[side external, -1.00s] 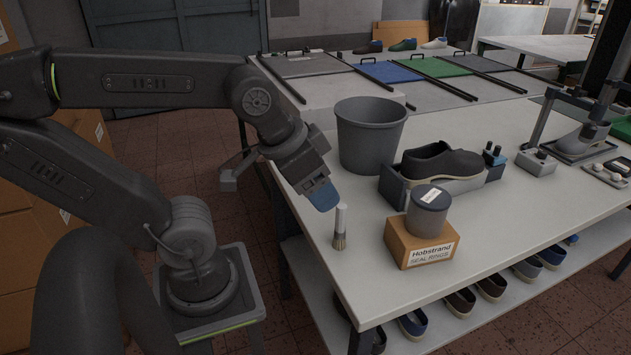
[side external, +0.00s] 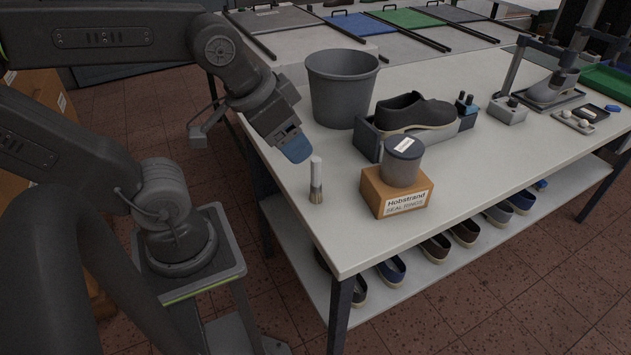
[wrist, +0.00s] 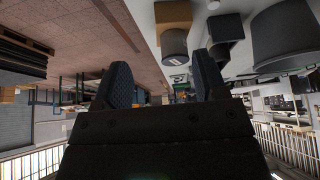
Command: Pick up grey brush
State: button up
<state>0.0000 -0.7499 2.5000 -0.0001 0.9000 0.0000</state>
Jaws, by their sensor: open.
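The grey brush (side external: 316,182) stands upright on the near left part of the table, its pale handle up and its grey bristles down. My gripper (side external: 297,150) has blue finger pads and points down and to the right, just left of the top of the handle in the side view. I cannot tell whether it touches the handle. In the wrist view my gripper (wrist: 164,75) is open, with a wide empty gap between its fingers. I cannot make out the brush there.
A cardboard box (side external: 397,194) with a grey tin (side external: 403,165) on it stands right of the brush. Behind are a grey bin (side external: 341,92) and a dark shoe (side external: 415,113) in a tray. The table's front edge (side external: 345,277) is near. The tabletop in front of the brush is clear.

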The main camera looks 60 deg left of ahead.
jog(key=shift+c, duration=1.1)
jog(key=n+g+y, duration=0.4)
jog(key=n, duration=0.8)
send_near(316, 168)
jog(key=shift+t, duration=0.3)
jog(key=x, duration=0.8)
jog(key=a+x, duration=0.1)
jog(key=x, duration=0.3)
jog(key=shift+r, duration=0.15)
grip_shut()
